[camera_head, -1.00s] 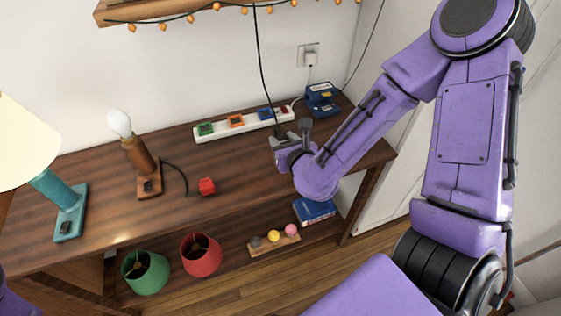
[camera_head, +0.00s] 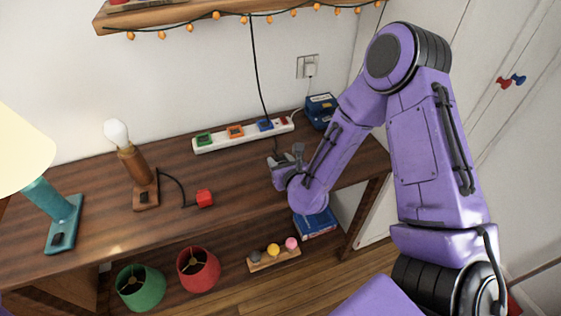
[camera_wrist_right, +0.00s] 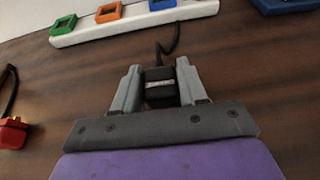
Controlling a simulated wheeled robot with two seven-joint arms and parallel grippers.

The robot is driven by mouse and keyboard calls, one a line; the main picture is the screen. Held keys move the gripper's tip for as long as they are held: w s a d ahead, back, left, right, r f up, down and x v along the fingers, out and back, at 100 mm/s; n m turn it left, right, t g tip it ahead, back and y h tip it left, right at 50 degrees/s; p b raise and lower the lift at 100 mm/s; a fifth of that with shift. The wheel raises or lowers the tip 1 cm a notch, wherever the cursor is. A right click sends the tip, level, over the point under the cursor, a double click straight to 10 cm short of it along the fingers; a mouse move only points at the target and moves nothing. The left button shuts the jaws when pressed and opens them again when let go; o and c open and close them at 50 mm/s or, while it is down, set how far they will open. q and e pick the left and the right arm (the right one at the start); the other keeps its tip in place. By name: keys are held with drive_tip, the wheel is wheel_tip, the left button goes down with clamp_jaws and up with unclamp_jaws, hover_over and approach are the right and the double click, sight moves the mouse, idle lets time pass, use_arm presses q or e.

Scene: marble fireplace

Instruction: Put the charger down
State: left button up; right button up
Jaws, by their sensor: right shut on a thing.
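My right gripper (camera_head: 287,160) is over the wooden desk, in front of the white power strip. In the right wrist view, the gripper (camera_wrist_right: 159,92) is shut on a black charger (camera_wrist_right: 160,82) with a pale label. A black cord runs from the charger's far end toward the strip. The charger looks close to the desk top; I cannot tell whether it touches. In the head view the gripper mostly hides it. My left gripper is not in view.
The power strip (camera_head: 218,141) has coloured sockets. A blue box (camera_head: 320,108) stands at the desk's back right. A red plug (camera_head: 204,198) and a bare-bulb lamp (camera_head: 142,180) are to the left. The desk top (camera_head: 235,175) between plug and gripper is clear.

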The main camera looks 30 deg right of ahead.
drive_tip(key=shift+w+f+b, duration=0.1)
drive_tip(key=shift+f+b, duration=0.25)
drive_tip(key=shift+f, duration=0.2)
drive_tip(key=o, duration=1)
drive_tip(key=shift+r, duration=0.1)
drive_tip(key=shift+o, duration=0.2)
drive_tip(key=shift+r, duration=0.1)
